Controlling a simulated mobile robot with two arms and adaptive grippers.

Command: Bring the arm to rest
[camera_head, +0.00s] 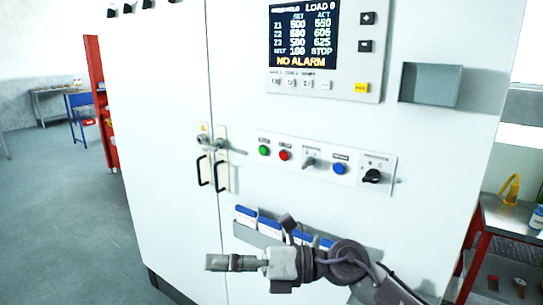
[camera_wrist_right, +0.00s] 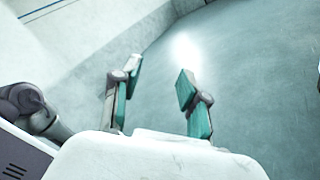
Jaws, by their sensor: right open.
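My right arm (camera_head: 350,265) comes in from the lower right in the head view and reaches left across the front of a white control cabinet (camera_head: 160,160). My right gripper (camera_head: 222,263) points left, low in front of the cabinet. In the right wrist view, the gripper (camera_wrist_right: 158,95) has its two green-padded fingers apart with nothing between them. Grey floor shows beyond the fingers. My left gripper is in neither view.
The cabinet carries a display panel (camera_head: 305,40), a row of buttons and switches (camera_head: 325,162), two black door handles (camera_head: 211,173) and a rack with blue-topped items (camera_head: 270,228). A metal-topped table (camera_head: 505,218) stands at the right. Open floor (camera_head: 60,210) lies to the left.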

